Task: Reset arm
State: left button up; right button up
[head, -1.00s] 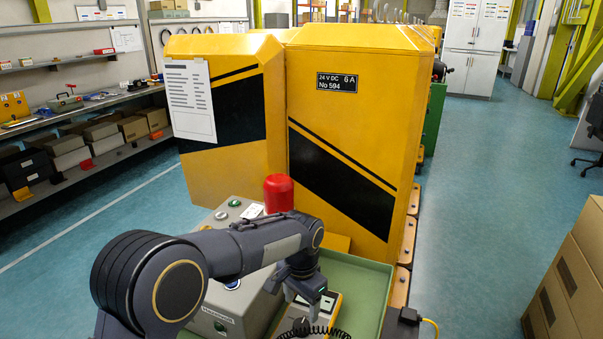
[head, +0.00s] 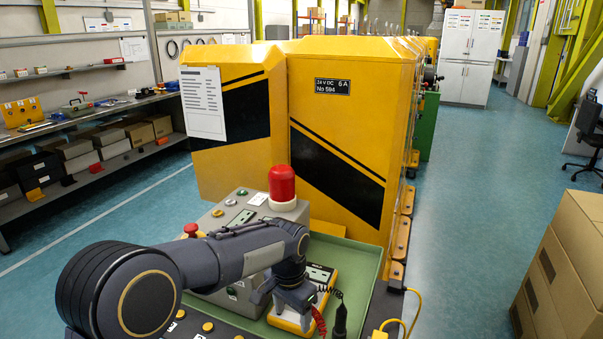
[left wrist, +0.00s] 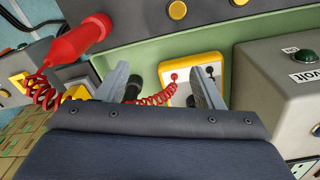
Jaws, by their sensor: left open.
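My left arm reaches in from the left in the head view. Its gripper (head: 290,312) is over the near part of the green tray (head: 355,262), beside a yellow-framed meter (head: 331,272). In the left wrist view the two fingers of the left gripper (left wrist: 165,80) are apart with nothing held between them. The yellow meter (left wrist: 210,68) lies beyond the fingers, with a red coiled cord (left wrist: 155,98) plugged into it. A red probe (left wrist: 82,38) is at the upper left. My right gripper is not in view.
A grey control box with a red beacon (head: 282,183) stands beside the tray. A tall yellow cabinet (head: 340,130) blocks the way behind. A black probe (head: 341,318) stands near the front. Cardboard boxes (head: 570,265) are at right; blue floor (head: 465,190) is clear between.

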pick_arm(q)
jog(key=s+a+r+n+t+h, duration=0.1)
jog(key=s+a+r+n, duration=0.1)
jog(key=s+a+r, duration=0.4)
jog(key=s+a+r+n+t+h, duration=0.1)
jog(key=s+a+r+n+h, duration=0.2)
jog(key=a, duration=0.5)
jog(key=s+a+n+t, duration=0.1)
jog(key=s+a+n, duration=0.1)
jog(key=s, duration=0.7)
jog(key=s+a+f+n+t+p, duration=0.1)
jog(key=s+a+n+t, duration=0.1)
jog(key=s, duration=0.7)
jog(key=shift+s+a+n+t+y, duration=0.2)
jog(key=shift+a+n+t+y, duration=0.1)
jog(key=shift+n, duration=0.3)
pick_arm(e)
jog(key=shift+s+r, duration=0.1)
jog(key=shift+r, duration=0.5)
pick_arm(q)
jog(key=shift+f, duration=0.15)
